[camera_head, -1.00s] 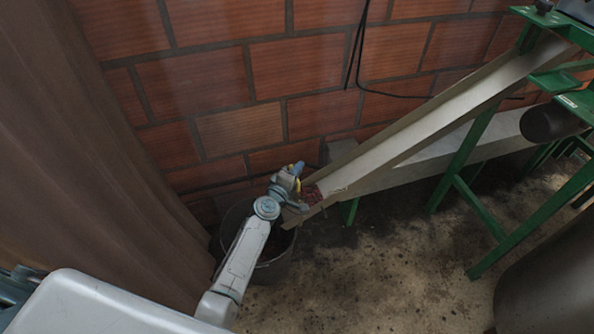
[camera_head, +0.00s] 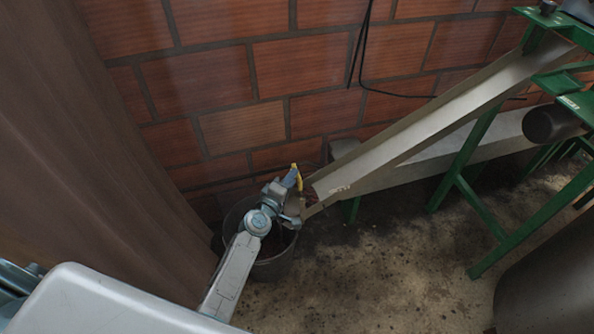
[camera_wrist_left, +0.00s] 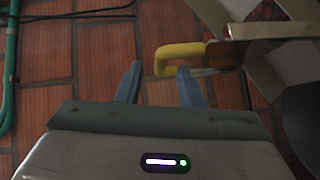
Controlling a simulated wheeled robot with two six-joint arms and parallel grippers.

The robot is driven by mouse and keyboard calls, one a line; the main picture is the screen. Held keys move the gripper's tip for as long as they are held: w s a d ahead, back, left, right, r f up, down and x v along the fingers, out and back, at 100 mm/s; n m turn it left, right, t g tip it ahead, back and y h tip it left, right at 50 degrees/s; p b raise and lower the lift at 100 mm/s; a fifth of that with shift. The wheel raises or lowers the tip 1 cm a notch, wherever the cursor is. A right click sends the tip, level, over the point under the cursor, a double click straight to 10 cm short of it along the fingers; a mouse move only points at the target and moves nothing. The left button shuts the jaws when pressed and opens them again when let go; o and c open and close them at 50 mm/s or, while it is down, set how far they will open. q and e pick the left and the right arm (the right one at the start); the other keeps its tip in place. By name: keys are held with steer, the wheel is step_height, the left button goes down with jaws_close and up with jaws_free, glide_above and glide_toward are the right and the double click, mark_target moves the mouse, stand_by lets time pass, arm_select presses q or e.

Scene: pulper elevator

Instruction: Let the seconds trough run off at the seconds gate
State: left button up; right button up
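The seconds trough (camera_head: 430,118) is a pale metal chute sloping down to the left along the brick wall. Its lower end is above a grey bucket (camera_head: 275,262), and the visible channel looks empty. The gate's yellow handle (camera_head: 298,176) is at that lower end; in the left wrist view it is a yellow loop (camera_wrist_left: 180,49) beside the trough end (camera_wrist_left: 283,65). My left gripper (camera_head: 292,182) is beside the handle. Its blue fingers (camera_wrist_left: 158,75) are apart, with the loop's left end at their tips; I cannot tell whether they touch. The gate plate is largely hidden. My right gripper is not in view.
A second pale chute (camera_head: 450,147) runs below and behind the trough. Green frame legs (camera_head: 480,207) stand to the right, and a dark round vessel (camera_head: 550,280) is at lower right. A brown surface (camera_head: 90,150) closes the left side. Stained floor in the middle is clear.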

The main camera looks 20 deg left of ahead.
arm_select(q)
steer(key=v, duration=0.5)
stand_by(0.5)
